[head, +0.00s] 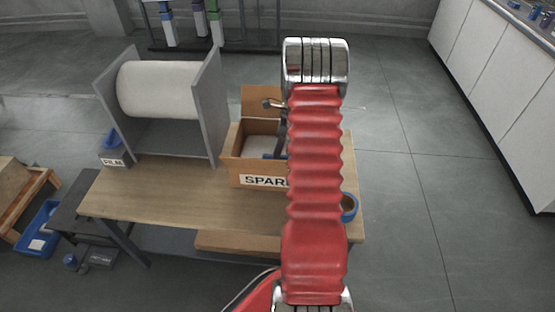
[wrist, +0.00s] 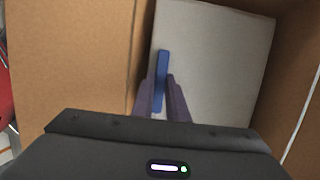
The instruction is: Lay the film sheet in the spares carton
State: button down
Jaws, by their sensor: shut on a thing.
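The spares carton (head: 248,170) is an open brown box on the table, its label partly hidden by my arm. The pale film sheet (head: 263,144) shows inside it; in the wrist view the sheet (wrist: 215,60) looks flat and slightly turned between the carton walls (wrist: 85,60). A blue strip (wrist: 162,62), seemingly the sheet's grip tab, stands between the fingers of my gripper (wrist: 161,80). My gripper is shut on it, inside or just over the carton. In the head view my red arm hides most of the gripper. I cannot tell whether the sheet rests on the carton floor.
The wooden table (head: 190,195) also bears a large white roll (head: 160,88) in a grey stand left of the carton. A small box labelled film (head: 115,160) is at the table's left edge. A blue tape ring (head: 349,207) lies right of my arm.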

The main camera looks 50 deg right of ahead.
jog(key=shift+f, duration=1.85)
jog(key=shift+f, duration=0.1)
jog(key=c, duration=1.7)
grip_release()
jog(key=shift+c, duration=0.2)
jog(key=v, duration=1.2)
